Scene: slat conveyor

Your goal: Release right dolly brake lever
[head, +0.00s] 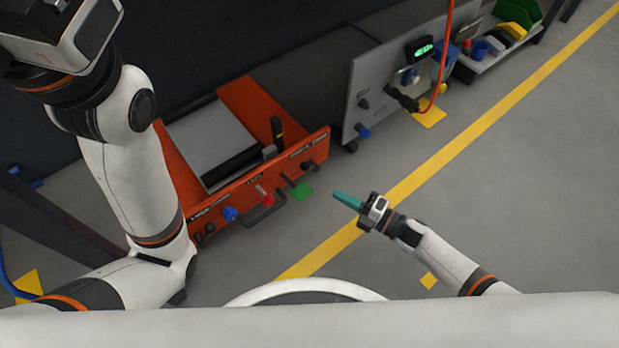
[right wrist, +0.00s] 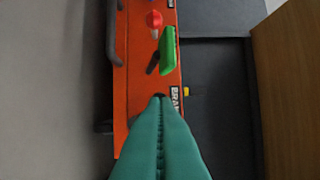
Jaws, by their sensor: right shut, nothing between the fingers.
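The orange dolly (head: 318,150) stands at the left centre of the head view. Its front bar carries a lever with a green paddle (head: 302,191) towards the right end; the paddle also shows in the right wrist view (right wrist: 168,48). A partly cut-off label (right wrist: 174,100) beside my fingers seems to read BRAKE. My right gripper (head: 347,200) is shut and empty, right of the green paddle and apart from it in the head view. In the right wrist view its teal fingertips (right wrist: 160,98) lie below the paddle, overlapping a dark part of the bar. My left gripper's fingers do not show.
A red knob (head: 266,198) and a blue knob (head: 230,213) sit left of the green paddle, with a dark handle (head: 264,215) in front. A black upright lever (head: 277,130) rises behind. A grey panel cart (head: 360,75) stands right.

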